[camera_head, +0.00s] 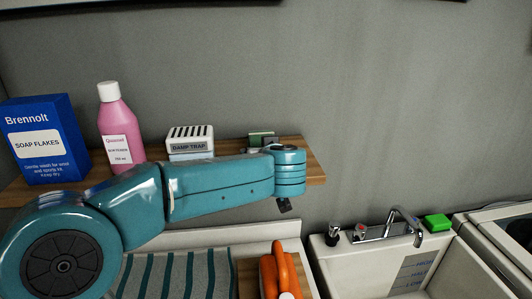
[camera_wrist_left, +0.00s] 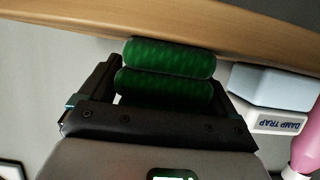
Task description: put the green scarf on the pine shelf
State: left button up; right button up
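The green scarf (camera_wrist_left: 168,58) is a rolled dark green bundle between the fingers of my left gripper (camera_wrist_left: 165,88) in the wrist view. Both fingers lie close against its ends, and the gripper appears shut on it. The scarf is at the surface of the pine shelf (camera_wrist_left: 230,25); it looks in contact, but I cannot be sure. In the head view a small part of the scarf (camera_head: 262,136) shows behind my teal wrist, over the right part of the shelf (camera_head: 315,165). The wrist hides most of the gripper. My right gripper is not in view.
A white damp trap (camera_head: 190,142) stands left of the scarf. A pink bottle (camera_head: 120,125) and a blue soap flakes box (camera_head: 45,140) stand farther left. Below are a striped cloth (camera_head: 180,275), an orange object (camera_head: 280,272) and a sink (camera_head: 400,265) with a tap.

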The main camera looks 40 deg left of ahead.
pick_arm(q)
jog(key=shift+w+d, duration=0.15)
jog(key=shift+d, duration=0.05)
jog(key=b+v, duration=0.1)
jog(key=v, duration=1.5)
jog(key=shift+s+d, duration=0.1)
jog(key=shift+s, duration=0.15)
